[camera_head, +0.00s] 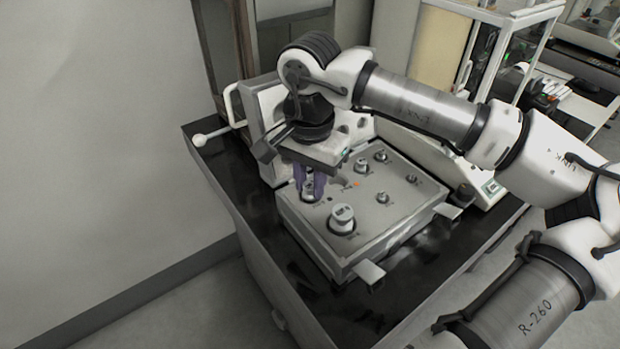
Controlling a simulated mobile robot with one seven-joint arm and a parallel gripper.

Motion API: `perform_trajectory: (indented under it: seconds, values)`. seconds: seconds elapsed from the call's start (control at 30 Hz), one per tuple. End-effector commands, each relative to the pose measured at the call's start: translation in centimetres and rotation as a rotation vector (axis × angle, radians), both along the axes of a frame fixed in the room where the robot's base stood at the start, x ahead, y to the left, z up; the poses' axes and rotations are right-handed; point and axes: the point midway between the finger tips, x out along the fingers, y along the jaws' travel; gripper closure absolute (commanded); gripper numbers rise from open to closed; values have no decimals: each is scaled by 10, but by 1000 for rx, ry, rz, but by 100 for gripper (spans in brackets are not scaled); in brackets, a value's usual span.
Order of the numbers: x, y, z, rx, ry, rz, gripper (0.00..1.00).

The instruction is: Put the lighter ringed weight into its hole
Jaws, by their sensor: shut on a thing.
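My gripper (311,186) points down over the left part of the metal weight box (358,240). Its purple fingers are shut on a small metal weight (308,196), mostly hidden between them. I cannot tell whether this weight is seated in a hole or just above the top plate. A larger metal weight (342,219) with a knob stands upright in the front part of the plate, apart from the fingers. Smaller weights, among them one at the back (381,156) and one in the middle (382,197), stand on the right. Rings and hole edges are too small to read.
A white device (490,187) is at the right. My arm spans the upper right.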

Motion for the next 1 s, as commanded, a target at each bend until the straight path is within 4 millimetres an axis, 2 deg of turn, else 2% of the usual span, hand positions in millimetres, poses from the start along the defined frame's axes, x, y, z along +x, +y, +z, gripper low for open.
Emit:
perform_trajectory:
  seconds: [0.2,0.23,0.4,0.43,0.77,0.87,1.0]
  values:
    - [0,0,0,1,-1,0,100]
    - [0,0,0,1,-1,0,77]
    - [0,0,0,1,-1,0,55]
    - [0,0,0,1,-1,0,53]
    - [0,0,4,0,-1,0,53]
    - [1,0,15,1,-2,-1,53]
    - [1,0,44,0,-4,-1,53]
